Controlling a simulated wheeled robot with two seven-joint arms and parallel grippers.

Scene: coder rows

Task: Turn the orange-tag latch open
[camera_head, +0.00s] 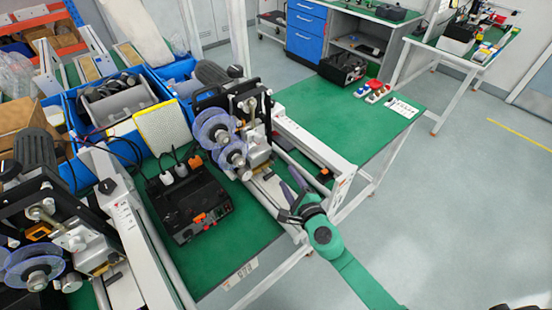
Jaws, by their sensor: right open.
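A coder machine (240,125) with clear bluish reels (217,130) and a metal block stands on the green table (345,120). I see no clearly separate latch with an orange tag; a small orange-red part (322,172) lies along the machine's rail, too small to identify. My right gripper (290,178) is open and empty, with its dark fingers pointing up-left, just right of and below the reels beside the pale rail. Its green arm comes in from the lower right. My left gripper is out of view.
A black power box (187,200) with white plugs stands left of the rail. A second coder (45,225) is at far left. Blue bins (115,105) stand behind.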

